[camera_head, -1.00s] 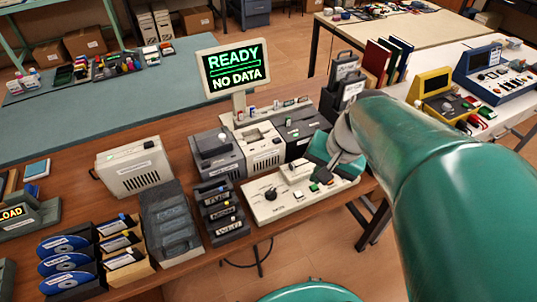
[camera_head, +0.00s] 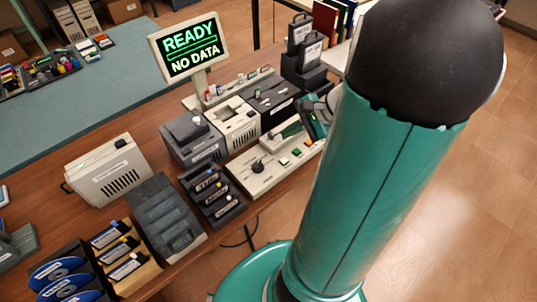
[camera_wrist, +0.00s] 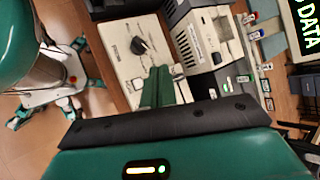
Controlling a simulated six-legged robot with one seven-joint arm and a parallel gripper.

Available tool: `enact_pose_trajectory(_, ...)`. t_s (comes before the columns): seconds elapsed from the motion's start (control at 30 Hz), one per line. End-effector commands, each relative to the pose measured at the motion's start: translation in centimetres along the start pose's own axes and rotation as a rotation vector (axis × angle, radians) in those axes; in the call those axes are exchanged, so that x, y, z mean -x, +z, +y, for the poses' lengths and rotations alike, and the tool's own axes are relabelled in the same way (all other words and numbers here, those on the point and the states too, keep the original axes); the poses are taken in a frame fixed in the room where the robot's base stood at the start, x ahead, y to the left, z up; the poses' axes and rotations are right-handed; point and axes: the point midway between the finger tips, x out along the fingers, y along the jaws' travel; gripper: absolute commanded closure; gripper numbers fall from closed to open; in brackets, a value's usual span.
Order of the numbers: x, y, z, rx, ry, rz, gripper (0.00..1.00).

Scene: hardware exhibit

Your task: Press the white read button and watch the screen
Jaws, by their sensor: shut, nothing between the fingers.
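The screen (camera_head: 189,47) stands upright on a stand behind the panel and reads READY, NO DATA in green. Part of its text also shows at the right edge of the wrist view (camera_wrist: 306,28). In the wrist view my gripper (camera_wrist: 159,72) is shut and empty, over the panel beyond the knob (camera_wrist: 138,45). Its fingers hide part of the panel. I cannot tell whether they touch it.
Grey and white drive units (camera_head: 235,123) stand just behind the panel. A black slotted rack (camera_head: 213,196) and a grey tray (camera_head: 166,218) are to its left. A beige box (camera_head: 107,170) stands farther left. Dark cases (camera_head: 303,55) are at the back right. My arm covers the right side.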

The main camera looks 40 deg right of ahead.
Motion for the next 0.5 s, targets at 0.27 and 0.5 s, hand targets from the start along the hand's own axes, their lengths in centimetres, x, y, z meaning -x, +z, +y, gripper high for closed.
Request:
enact_pose_trajectory(0.27, 0.74, -1.09, 0.39, -0.032, -0.026, -0.003, 1.00)
enact_pose_trajectory(0.5, 0.69, -1.26, 0.50, -0.032, -0.025, -0.004, 1.00)
